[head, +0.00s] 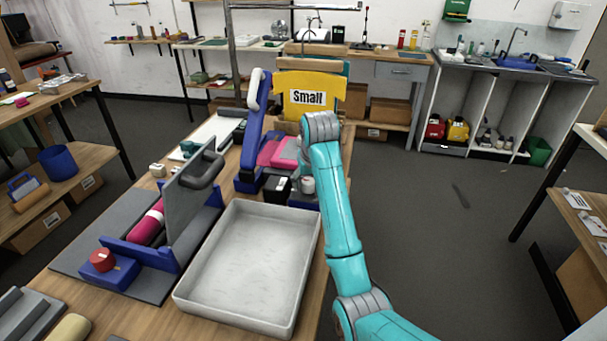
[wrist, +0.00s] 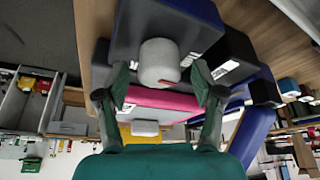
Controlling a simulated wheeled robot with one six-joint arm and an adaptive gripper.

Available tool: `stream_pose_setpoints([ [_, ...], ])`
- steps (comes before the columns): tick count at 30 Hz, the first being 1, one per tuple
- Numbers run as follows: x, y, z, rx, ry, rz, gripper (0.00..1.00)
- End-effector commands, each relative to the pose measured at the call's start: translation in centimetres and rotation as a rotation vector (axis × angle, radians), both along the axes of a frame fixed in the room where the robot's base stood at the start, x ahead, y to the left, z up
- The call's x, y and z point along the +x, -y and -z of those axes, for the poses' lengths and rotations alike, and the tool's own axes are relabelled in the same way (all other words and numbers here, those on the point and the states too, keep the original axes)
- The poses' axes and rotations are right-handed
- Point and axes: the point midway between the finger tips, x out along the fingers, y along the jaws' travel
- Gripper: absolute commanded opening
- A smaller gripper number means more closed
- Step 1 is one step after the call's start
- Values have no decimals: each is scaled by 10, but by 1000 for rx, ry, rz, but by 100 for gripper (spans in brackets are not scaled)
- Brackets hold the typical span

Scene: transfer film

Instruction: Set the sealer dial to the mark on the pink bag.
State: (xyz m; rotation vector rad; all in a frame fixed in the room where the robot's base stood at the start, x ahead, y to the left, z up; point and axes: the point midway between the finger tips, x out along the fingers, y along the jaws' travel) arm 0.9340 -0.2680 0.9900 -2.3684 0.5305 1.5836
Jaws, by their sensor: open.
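A pale grey round dial (wrist: 160,60) with a short red mark at its lower edge stands on a dark grey block in the wrist view. In the head view a pale knob (head: 308,185) beside my arm appears to be this dial. My gripper (wrist: 161,80) is open, with one finger on each side of the dial; I cannot tell whether they touch it. A pink item (head: 269,152), perhaps the bag, lies in the blue lever machine (head: 251,130). A pink strip (wrist: 165,99) also shows beyond the dial. No mark on it is readable.
A black box (head: 277,189) with a white label stands close to the dial. An empty white tray (head: 248,270) lies in front. A blue and grey device with a red knob (head: 103,259) is at left. A yellow "Small" sign (head: 308,97) stands behind.

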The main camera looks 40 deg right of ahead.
Motion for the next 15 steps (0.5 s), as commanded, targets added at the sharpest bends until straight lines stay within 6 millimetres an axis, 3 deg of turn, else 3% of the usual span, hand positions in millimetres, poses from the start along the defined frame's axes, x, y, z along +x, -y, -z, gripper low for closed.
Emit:
stream_pose_setpoints([
  [14, -8, -2, 7, 0, 0, 0, 68],
  [15, -8, -2, 7, 0, 0, 0, 58],
])
